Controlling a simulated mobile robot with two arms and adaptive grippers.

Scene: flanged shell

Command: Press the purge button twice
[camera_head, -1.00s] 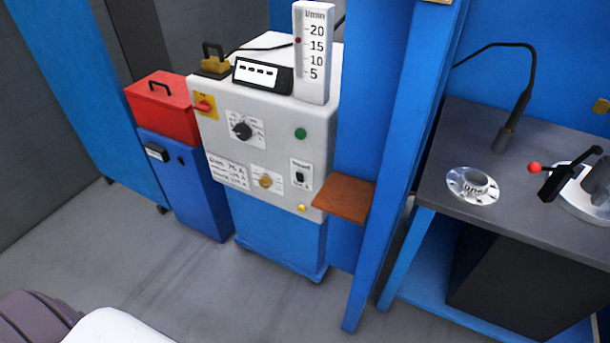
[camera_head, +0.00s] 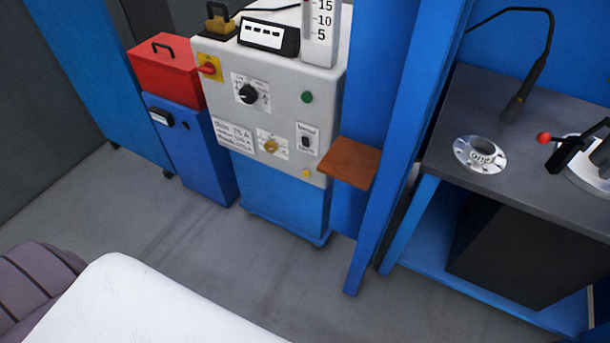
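The machine (camera_head: 228,92) is a light grey cabinet on a blue base, left of centre. Its front panel carries a green round button (camera_head: 307,97), a small yellow button (camera_head: 306,173) near the bottom right corner, a black rotary knob (camera_head: 248,94), a yellow knob (camera_head: 270,146), a black rocker switch (camera_head: 306,142) and a red switch on a yellow plate (camera_head: 209,67). I cannot read which of these is the purge button. Neither of my grippers is in view.
A brown shelf (camera_head: 349,163) juts out right of the panel, beside blue posts. A red box (camera_head: 166,74) on a blue cabinet stands left. A grey bench (camera_head: 535,185) at right holds a flanged metal part (camera_head: 466,156) and a torch (camera_head: 518,101). The floor before the machine is clear.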

